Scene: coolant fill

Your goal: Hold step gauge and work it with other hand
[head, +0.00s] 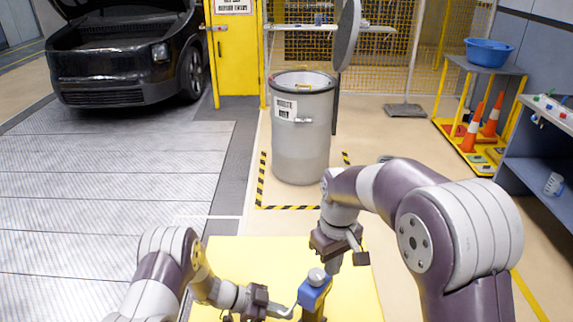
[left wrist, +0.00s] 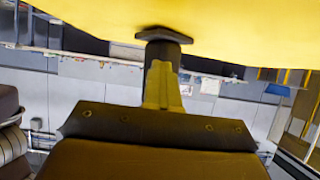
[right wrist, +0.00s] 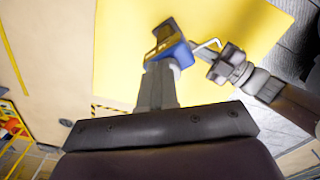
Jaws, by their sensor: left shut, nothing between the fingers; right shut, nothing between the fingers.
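A blue device (head: 314,293) with a grey round cap and brass-coloured lower part, which I take for the step gauge, stands at the yellow surface's front. It also shows in the right wrist view (right wrist: 176,50). A light grey bent rod (right wrist: 207,44) lies between it and my left gripper. My right gripper (head: 333,266) is shut, pointing down close beside the device; contact cannot be told. My left gripper (head: 274,309) is shut, left of the device, near the rod. In the left wrist view a dark flanged post (left wrist: 163,36) meets the yellow surface, beyond the fingers.
The yellow surface (head: 230,262) is mostly clear left of the device. Behind it stands a grey waste bin (head: 301,140) inside a striped floor marking. A shelf unit (head: 545,130) and a yellow-framed stand (head: 480,65) with a blue basin are at the right. A dark car (head: 125,50) is back left.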

